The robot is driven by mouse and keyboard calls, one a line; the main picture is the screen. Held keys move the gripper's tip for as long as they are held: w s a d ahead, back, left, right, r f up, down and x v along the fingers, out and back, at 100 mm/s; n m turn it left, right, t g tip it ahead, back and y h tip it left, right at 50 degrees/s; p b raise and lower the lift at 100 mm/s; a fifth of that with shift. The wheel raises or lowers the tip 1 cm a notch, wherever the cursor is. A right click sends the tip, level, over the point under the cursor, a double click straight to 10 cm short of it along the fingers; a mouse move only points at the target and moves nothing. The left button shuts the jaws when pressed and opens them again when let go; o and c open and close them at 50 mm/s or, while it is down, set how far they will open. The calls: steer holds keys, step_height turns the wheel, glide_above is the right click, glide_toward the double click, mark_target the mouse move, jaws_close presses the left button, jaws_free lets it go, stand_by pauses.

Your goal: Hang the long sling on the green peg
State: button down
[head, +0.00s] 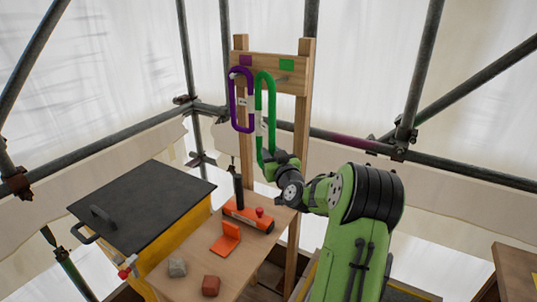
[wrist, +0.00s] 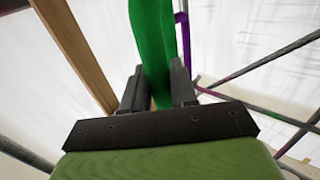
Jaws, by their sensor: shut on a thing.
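The long green sling (head: 271,105) is an upright closed loop in front of the wooden rack, with a small pale tag on its left strand. My gripper (head: 268,164) is shut on its lower end. In the wrist view the green sling (wrist: 153,40) rises from between the fingers of my gripper (wrist: 157,85). A green patch (head: 287,64) marks the rack's crossbar, with a grey peg (head: 282,79) below it. The sling's top is just left of this peg; I cannot tell whether they touch. A purple sling (head: 234,100) hangs beneath the purple patch (head: 245,60).
The rack's crossbar (head: 268,86) spans two wooden posts. A bench (head: 190,255) below holds an orange tool (head: 247,215), an orange bracket (head: 228,238) and small blocks (head: 211,285). A black-lidded yellow box (head: 150,205) stands left. Scaffold tubes surround the place.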

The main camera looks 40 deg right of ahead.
steer(key=w+d+f+p, duration=0.1)
steer(key=w+d+p, duration=0.1)
steer(key=d, duration=0.6)
steer(key=shift+w+d+f, duration=0.25)
steer(key=shift+d, duration=0.15)
stand_by(0.3)
steer(key=shift+r, duration=0.1)
stand_by(0.5)
steer(key=c, duration=0.8)
jaws_free()
steer(key=b+v, duration=0.3)
steer(key=v, duration=1.2)
steer(key=shift+s+a+b, duration=0.2)
steer(key=shift+s+b, duration=0.15)
